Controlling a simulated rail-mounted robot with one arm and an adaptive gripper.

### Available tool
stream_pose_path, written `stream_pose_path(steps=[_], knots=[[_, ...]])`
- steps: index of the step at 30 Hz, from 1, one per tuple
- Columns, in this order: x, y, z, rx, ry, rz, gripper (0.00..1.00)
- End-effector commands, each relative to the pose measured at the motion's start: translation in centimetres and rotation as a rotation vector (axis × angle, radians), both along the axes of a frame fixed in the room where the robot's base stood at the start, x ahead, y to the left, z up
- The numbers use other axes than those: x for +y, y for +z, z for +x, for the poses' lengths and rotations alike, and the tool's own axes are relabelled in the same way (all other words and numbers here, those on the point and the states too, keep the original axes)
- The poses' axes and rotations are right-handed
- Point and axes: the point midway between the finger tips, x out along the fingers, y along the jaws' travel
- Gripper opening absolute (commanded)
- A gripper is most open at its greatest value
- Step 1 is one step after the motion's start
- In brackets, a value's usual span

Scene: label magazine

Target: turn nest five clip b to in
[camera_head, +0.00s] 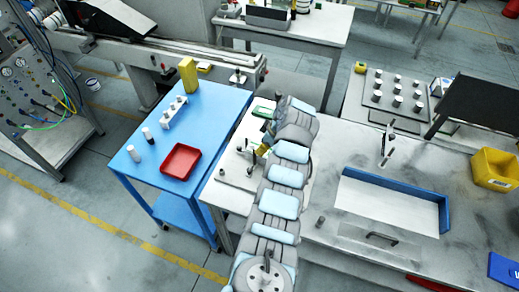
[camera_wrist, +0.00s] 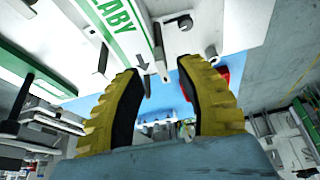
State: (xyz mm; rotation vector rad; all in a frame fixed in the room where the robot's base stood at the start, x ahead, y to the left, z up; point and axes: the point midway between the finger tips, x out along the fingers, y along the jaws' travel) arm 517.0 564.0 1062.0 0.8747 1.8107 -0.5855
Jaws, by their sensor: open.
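My gripper (camera_wrist: 160,70) is open, with two yellow, black-padded fingers apart in the wrist view. Ahead of them is a white panel (camera_wrist: 85,28) with a green stripe, green lettering and a printed arrow. A small dark peg (camera_wrist: 148,88) shows between the fingers, near the arrow; I cannot tell whether it is nest five clip b. In the head view my gripper (camera_head: 262,150) is over the white plate (camera_head: 229,193), and my arm hides much of that area.
A blue table (camera_head: 215,105) with a red tray (camera_head: 180,161) and a yellow block (camera_head: 188,75) stands left of my arm. A blue-edged tray (camera_head: 390,205) lies on the grey bench at right. A yellow bin (camera_head: 493,168) stands at the far right.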

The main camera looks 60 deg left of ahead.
Motion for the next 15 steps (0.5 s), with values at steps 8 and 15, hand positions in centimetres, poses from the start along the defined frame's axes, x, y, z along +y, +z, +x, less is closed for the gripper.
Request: stream_pose_path(steps=[8,15], knots=[[0.7,-2.3,-0.6,0.000,-0.001,-0.002,0.37],[1.1,-3.3,-0.9,0.000,0.001,0.000,0.37]])
